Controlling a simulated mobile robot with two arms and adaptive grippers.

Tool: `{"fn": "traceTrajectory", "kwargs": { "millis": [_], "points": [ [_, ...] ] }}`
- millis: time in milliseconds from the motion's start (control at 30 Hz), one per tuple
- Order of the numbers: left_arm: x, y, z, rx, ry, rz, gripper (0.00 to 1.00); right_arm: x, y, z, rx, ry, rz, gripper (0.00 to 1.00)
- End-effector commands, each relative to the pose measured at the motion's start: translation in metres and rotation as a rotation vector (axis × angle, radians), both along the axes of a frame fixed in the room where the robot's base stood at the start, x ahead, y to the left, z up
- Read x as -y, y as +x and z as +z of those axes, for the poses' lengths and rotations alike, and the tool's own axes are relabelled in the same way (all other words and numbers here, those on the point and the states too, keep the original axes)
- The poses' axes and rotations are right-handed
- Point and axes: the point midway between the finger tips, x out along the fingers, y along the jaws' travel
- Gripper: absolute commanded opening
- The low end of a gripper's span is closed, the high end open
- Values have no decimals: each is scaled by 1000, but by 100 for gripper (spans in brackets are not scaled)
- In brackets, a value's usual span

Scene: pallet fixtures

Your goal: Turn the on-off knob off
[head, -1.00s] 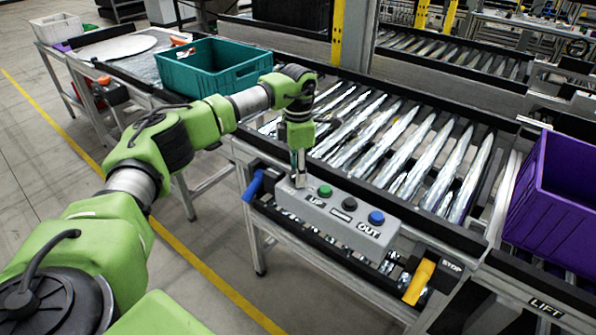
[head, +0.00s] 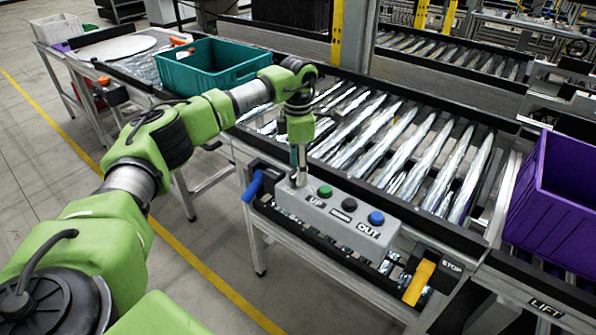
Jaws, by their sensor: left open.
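A grey control box (head: 345,228) sits on the front side of the roller conveyor. It carries a green button (head: 325,192), a black button (head: 349,204) and a blue button (head: 376,217), with UP and OUT labels. My left gripper (head: 299,181) points down at the left end of the box top. It is open, with its fingers right at the box surface. The on-off knob is not clearly visible; the gripper covers the left end of the box where a control may be. I cannot tell whether the fingers touch anything. My right gripper is out of view.
A blue handle (head: 253,186) sticks out left of the box, close to my gripper. A yellow handle (head: 418,283) by a STOP label is at the right. A teal crate (head: 200,75) stands behind my arm, and a purple crate (head: 548,215) at the right.

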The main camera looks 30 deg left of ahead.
Motion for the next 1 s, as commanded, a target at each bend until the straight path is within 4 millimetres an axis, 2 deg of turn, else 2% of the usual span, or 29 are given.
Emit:
{"fn": "traceTrajectory", "kwargs": {
  "millis": [200,433,633,1000],
  "points": [
    [0,1,48,6,0,0,49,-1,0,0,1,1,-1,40],
    [0,1,89,3,0,1,49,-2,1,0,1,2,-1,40],
    [0,0,102,1,0,0,49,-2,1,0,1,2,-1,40],
    [0,0,103,0,0,-1,49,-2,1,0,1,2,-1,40]
  ]
}}
